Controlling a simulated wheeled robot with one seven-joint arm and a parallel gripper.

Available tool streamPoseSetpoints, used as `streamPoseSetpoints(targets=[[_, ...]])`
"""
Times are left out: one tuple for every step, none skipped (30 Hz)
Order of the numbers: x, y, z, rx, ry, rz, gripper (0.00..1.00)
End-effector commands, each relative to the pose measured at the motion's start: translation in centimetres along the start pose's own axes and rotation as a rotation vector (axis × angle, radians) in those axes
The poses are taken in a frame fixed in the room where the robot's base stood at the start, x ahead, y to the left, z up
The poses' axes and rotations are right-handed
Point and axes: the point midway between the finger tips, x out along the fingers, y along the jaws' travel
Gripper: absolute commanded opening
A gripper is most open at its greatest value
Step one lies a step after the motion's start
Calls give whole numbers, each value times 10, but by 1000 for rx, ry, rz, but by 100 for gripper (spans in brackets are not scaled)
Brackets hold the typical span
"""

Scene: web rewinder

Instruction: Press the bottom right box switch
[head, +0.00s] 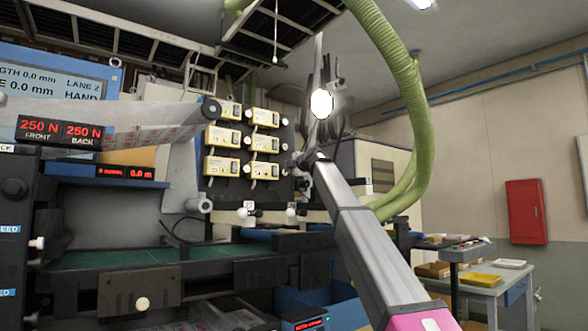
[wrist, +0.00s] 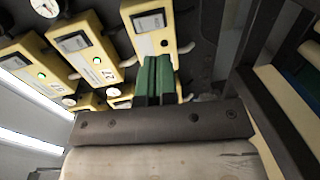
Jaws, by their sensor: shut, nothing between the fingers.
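Yellow switch boxes hang on a dark panel in two columns of three. The bottom right box (head: 265,170) is in the head view, just left of my gripper (head: 292,163). In the wrist view my gripper's two green fingers (wrist: 156,60) are shut together and empty. Their tips are over the lower end of a yellow box (wrist: 147,38) with a grey display and a dark round spot. This looks like the bottom right box, but I cannot be sure. I cannot tell whether the tips touch it.
Other yellow boxes (wrist: 80,42) in the wrist view show green lights. A silver knob (wrist: 187,48) sits right of the nearest box. A large green hose (head: 415,110) hangs right of my arm. A dark machine bench (head: 150,255) lies below the panel.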

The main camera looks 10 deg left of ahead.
Motion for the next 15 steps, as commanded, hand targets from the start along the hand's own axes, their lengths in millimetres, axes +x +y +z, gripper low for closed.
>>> streamPoseSetpoints(targets=[[13, 2, 1, 0, 0, 0, 0], [18, 2, 1, 0, 0, 0, 0], [26, 2, 1, 0, 0, -1, 0], [31, 2, 1, 0, 0, -1, 0], [37, 2, 2, 0, 0, -1, 0], [44, 2, 1, 0, 0, -1, 0], [50, 2, 1, 0, 0, -1, 0], [56, 2, 1, 0, 0, -1, 0], [62, 2, 1, 0, 0, 0, 0], [67, 2, 1, 0, 0, 0, 0], [71, 2, 1, 0, 0, 0, 0], [75, 2, 1, 0, 0, 0, 0], [78, 2, 1, 0, 0, 0, 0], [80, 2, 1, 0, 0, 0, 0], [82, 1, 0, 0, 0, 0, 0]])
